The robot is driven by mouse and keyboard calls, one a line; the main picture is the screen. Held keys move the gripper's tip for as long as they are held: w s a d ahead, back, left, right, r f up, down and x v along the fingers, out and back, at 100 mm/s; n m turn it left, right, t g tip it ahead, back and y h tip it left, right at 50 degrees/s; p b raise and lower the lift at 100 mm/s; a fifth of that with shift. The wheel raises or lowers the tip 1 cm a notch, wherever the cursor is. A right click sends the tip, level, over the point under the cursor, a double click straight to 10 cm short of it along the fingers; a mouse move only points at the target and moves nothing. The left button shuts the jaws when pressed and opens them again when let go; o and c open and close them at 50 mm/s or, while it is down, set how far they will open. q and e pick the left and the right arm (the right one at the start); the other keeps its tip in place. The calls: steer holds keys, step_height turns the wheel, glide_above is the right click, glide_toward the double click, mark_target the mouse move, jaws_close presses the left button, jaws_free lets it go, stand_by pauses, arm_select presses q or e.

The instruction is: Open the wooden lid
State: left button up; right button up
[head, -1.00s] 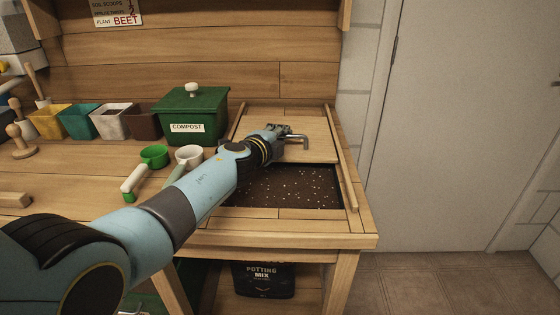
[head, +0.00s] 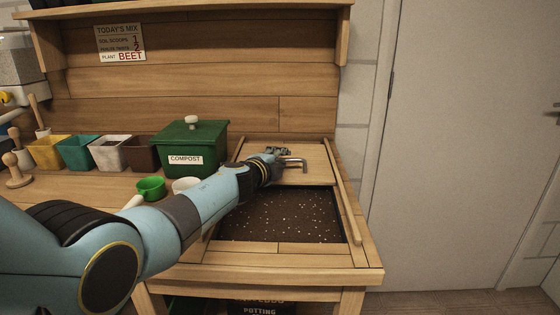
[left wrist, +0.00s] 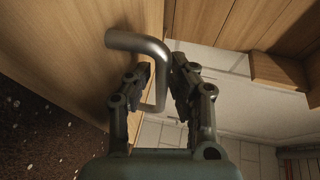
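The wooden lid (head: 314,176) lies flat between side rails over the soil bin, covering its back part. Dark soil with white specks (head: 290,215) shows in front of it. A bent metal handle (head: 296,163) stands on the lid. My left gripper (head: 279,152) is at the handle. In the left wrist view, the handle (left wrist: 158,72) passes between the fingers of my left gripper (left wrist: 164,75), which are closed on its bar. The lid (left wrist: 60,45) fills the upper left there. My right gripper is not in view.
A green compost box (head: 190,145) stands left of the lid, with several coloured pots beside it. A green scoop (head: 151,188) and a white scoop (head: 186,184) lie near my left forearm. The side rail (head: 343,195) bounds the bin on the right.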

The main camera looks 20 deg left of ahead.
arm_select(q)
steer(key=shift+d, duration=0.1)
steer(key=shift+s+d+r+p, duration=0.1)
steer(key=shift+s+d+p, duration=0.05)
steer(key=shift+s+p, duration=0.4)
steer(key=s+d+p, duration=0.1)
steer(key=s+p, duration=0.1)
steer(key=s, duration=0.7)
steer(key=s+d+r+p, duration=0.1)
steer(key=s+d+p, duration=0.1)
steer(key=s, duration=0.8)
steer(key=s+d+p, duration=0.1)
steer(key=s+p, duration=0.2)
steer(key=s, duration=0.7)
steer(key=shift+s+d+r, duration=0.2)
steer(key=shift+s+r, duration=0.05)
steer(key=shift+r, duration=0.15)
